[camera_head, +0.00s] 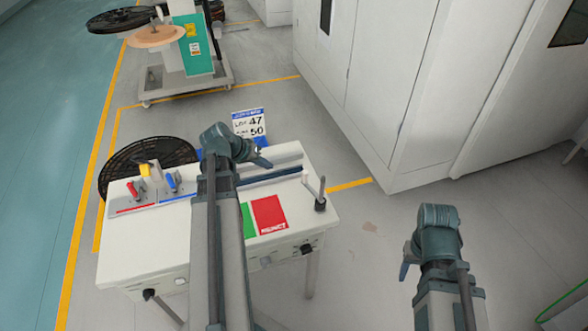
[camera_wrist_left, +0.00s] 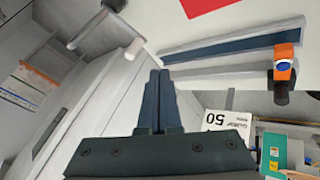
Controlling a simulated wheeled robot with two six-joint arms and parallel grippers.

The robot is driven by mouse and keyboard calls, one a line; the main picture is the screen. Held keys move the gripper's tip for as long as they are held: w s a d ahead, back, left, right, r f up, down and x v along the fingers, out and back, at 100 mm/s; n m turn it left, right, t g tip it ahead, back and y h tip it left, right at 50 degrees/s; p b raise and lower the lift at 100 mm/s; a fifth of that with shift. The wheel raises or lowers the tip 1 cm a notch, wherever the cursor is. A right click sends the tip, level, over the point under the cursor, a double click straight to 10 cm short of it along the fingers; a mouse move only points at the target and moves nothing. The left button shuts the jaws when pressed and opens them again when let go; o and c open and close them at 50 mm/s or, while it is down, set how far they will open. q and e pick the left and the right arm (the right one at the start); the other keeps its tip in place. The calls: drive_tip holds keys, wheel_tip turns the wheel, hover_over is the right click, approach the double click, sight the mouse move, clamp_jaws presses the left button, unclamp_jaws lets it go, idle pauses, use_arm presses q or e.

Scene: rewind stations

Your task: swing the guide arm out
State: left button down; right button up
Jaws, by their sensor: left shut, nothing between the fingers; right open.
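The rewind station's white table (camera_head: 150,240) stands in front of me. What looks like the guide arm (camera_head: 322,186) is a thin grey rod on a dark base at the table's right corner. In the left wrist view, a grey rod with a dark end (camera_wrist_left: 92,27) shows at the upper left. My left gripper (camera_head: 263,161) is over the table's back part, left of that rod and apart from it. Its fingers (camera_wrist_left: 160,74) are together and empty. My right gripper (camera_head: 404,271) is open, off the table to the right; its fingers show only small.
A black reel (camera_head: 125,160) and red, yellow and blue handles are at the table's left. A dark blue strip (camera_head: 270,175) runs along its top. A sign (camera_head: 248,124) stands behind. White cabinets (camera_head: 400,80) are at the back right. Floor is clear between table and right arm.

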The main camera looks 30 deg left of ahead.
use_arm(q)
drive_tip(key=w+d+f+b, duration=0.5)
drive_tip(key=w+f+b, duration=0.2)
drive_tip(key=f+b, duration=0.1)
drive_tip(key=shift+w+d, duration=0.3)
drive_tip(key=shift+d, duration=0.1)
idle(0.3)
drive_tip(key=w, duration=0.1)
drive_tip(key=w+m+h, duration=0.1)
drive_tip(key=w+m, duration=0.1)
drive_tip(key=shift+w+d+g, duration=0.25)
drive_tip(key=shift+d+g, duration=0.15)
drive_tip(key=shift+s, duration=0.15)
drive_tip(key=shift+s, duration=0.65)
